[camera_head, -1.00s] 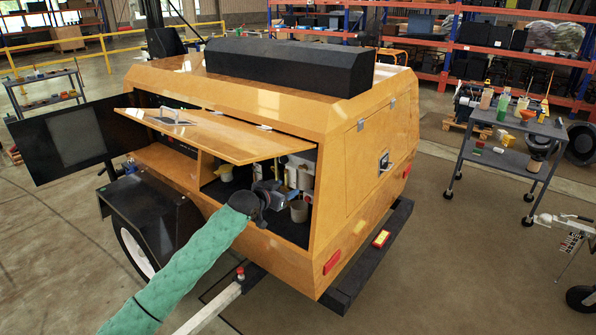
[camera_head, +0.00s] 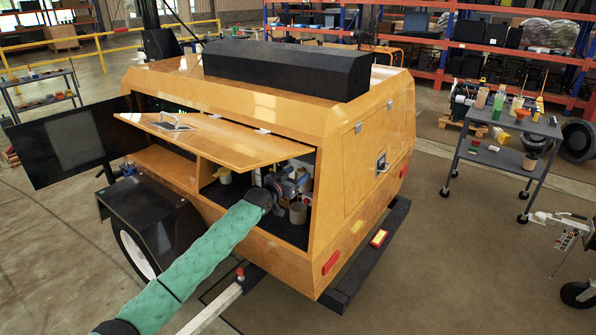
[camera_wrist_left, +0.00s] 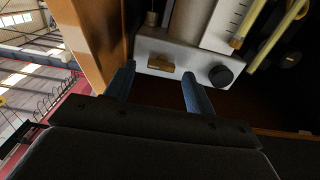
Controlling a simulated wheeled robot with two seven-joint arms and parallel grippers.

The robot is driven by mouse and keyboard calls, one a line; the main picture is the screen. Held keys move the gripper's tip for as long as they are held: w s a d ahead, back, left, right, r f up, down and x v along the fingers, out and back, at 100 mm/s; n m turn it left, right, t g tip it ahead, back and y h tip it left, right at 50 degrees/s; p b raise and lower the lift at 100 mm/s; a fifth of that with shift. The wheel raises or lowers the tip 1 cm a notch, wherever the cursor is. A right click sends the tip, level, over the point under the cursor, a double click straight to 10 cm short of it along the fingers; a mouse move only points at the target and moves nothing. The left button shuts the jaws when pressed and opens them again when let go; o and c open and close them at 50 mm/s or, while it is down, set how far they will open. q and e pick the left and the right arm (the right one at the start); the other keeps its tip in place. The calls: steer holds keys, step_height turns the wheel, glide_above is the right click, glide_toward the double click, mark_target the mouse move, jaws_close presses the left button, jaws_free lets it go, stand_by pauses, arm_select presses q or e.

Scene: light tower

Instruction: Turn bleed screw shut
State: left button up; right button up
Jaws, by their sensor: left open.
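In the left wrist view a small brass wing-shaped screw (camera_wrist_left: 161,65) sits on the front of a pale block (camera_wrist_left: 180,52); it looks like the bleed screw. A round black knob (camera_wrist_left: 221,76) is on the same block, to its right. My left gripper (camera_wrist_left: 160,88) is open, its two blue-grey fingers apart and empty. The brass screw lies beyond the gap between the fingertips, and I see no contact. In the head view my left gripper (camera_head: 288,186) is inside the trailer's open compartment, and the screw cannot be made out there. My right gripper is not in view.
The orange trailer (camera_head: 262,107) has its side flap (camera_head: 215,143) raised above my left arm. A cup (camera_head: 298,212) stands on the compartment floor close to the gripper. In the wrist view, a graduated panel and yellowish tubes (camera_wrist_left: 277,38) are at upper right, and an orange wall (camera_wrist_left: 80,40) at left.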

arm_select(q)
steer(key=shift+w+d, duration=0.35)
steer(key=shift+w, duration=0.2)
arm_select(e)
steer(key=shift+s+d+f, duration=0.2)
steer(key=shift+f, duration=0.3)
arm_select(q)
steer(key=shift+c, duration=0.2)
steer(key=c, duration=0.9)
steer(key=shift+c, duration=0.2)
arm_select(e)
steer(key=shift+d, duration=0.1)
